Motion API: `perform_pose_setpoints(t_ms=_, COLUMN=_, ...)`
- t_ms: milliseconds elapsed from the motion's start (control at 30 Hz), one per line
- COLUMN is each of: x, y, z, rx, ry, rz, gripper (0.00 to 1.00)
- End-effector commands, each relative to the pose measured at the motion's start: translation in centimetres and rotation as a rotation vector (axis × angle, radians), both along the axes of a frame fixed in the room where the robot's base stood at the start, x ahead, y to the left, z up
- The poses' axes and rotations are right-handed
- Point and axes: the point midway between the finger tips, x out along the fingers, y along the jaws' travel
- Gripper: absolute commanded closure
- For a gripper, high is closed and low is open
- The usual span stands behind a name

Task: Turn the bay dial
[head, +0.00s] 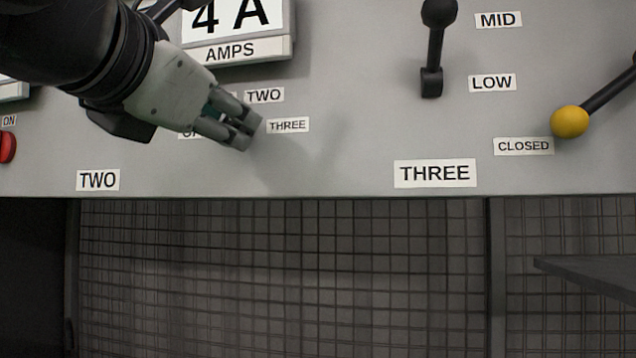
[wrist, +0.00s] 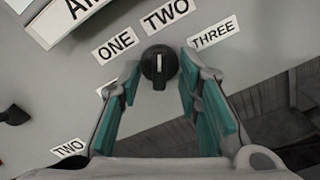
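The bay dial (wrist: 160,66) is a small black round knob on the grey panel. Its white mark points up in the wrist view, roughly at the TWO label (wrist: 167,15). ONE (wrist: 115,45) and THREE (wrist: 214,33) sit to either side, and a further label is partly covered by the left finger. My gripper (wrist: 161,76) is open, with its teal-padded fingers on either side of the dial. I cannot tell whether they touch it or how deep they reach. In the head view my gripper (head: 244,130) covers the dial beside the small THREE label (head: 287,125).
An AMPS display (head: 232,35) reading 4 A is just above my gripper. A black lever (head: 435,45) with MID and LOW labels and a yellow-knobbed lever (head: 570,121) are to the right. A red knob (head: 7,147) is far left. Mesh bays lie below the panel edge.

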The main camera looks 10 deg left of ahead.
Motion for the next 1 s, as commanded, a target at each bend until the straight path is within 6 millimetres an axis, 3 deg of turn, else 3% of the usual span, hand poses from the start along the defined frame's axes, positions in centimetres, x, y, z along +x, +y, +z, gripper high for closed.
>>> perform_pose_setpoints(t_ms=267, x=0.65, y=0.11, z=-0.52, rx=-0.008, ry=0.008, rz=-0.004, gripper=0.68)
perform_pose_setpoints(t_ms=433, x=0.62, y=0.13, z=-0.53, rx=-0.008, ry=0.007, rz=-0.003, gripper=1.0)
perform_pose_setpoints(t_ms=1000, x=0.56, y=0.16, z=-0.57, rx=0.095, ry=0.0, rz=-0.003, gripper=1.0)
